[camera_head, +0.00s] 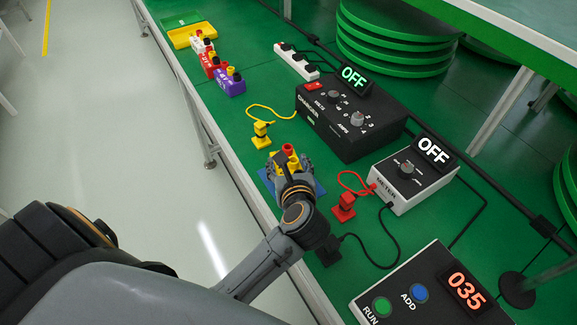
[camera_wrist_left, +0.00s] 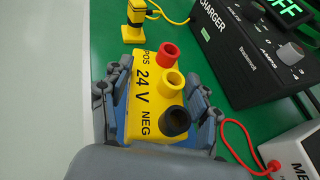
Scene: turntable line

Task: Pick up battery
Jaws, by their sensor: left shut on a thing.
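A yellow battery marked 24 V (camera_wrist_left: 143,108) has red, yellow and black terminals on its top. In the left wrist view it sits between the fingers of my left gripper (camera_wrist_left: 155,100), which is shut on it. In the head view the left gripper (camera_head: 289,176) is over a blue pad (camera_head: 319,187) near the table's front edge, and the battery's red terminal (camera_head: 288,149) shows above the fingers. The gripper hides most of the battery there, and I cannot tell whether it touches the pad. My right gripper is not in view.
A black charger (camera_head: 345,120) and a white meter (camera_head: 415,180), both reading OFF, stand behind. A yellow plug (camera_head: 261,136) and a red plug (camera_head: 344,207) stand on either side, with cables. White, red and purple batteries (camera_head: 229,82) stand farther along the green table.

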